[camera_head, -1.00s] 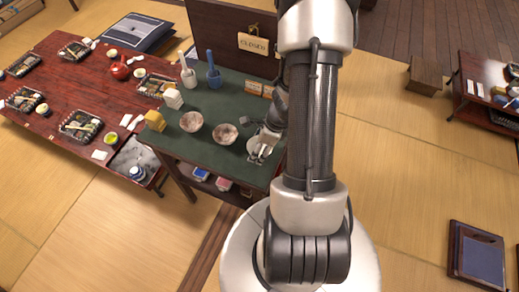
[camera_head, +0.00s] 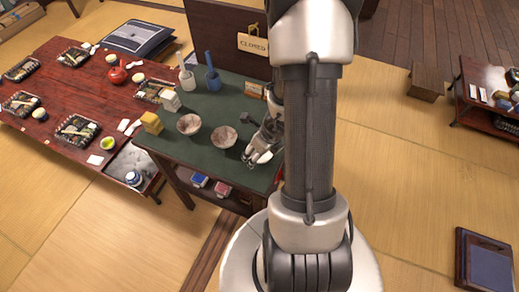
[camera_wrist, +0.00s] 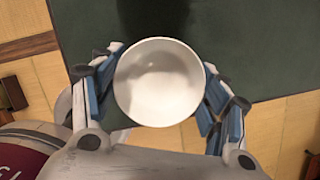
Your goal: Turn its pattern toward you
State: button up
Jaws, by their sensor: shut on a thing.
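My gripper (camera_wrist: 160,100) is shut on a round white bowl (camera_wrist: 158,85); its blue-padded fingers press on the left and right of it. The wrist view looks down into its plain white inside. No pattern on its outer wall shows from here. In the head view my gripper (camera_head: 258,154) is at the right end of the green table top (camera_head: 208,108), and the bowl is mostly hidden by it. I cannot tell whether the bowl touches the table.
Two brown-and-white bowls (camera_head: 190,124) (camera_head: 224,138) stand left of my gripper. A "CLOSED" sign (camera_head: 253,44) hangs behind. The front table edge is close.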

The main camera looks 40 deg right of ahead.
jog(key=shift+f, duration=0.4)
dwell(0.4)
jog(key=o, duration=1.1)
jog(key=shift+r, duration=0.2)
jog(key=shift+r+p, duration=2.25)
jog(key=shift+r, duration=0.1)
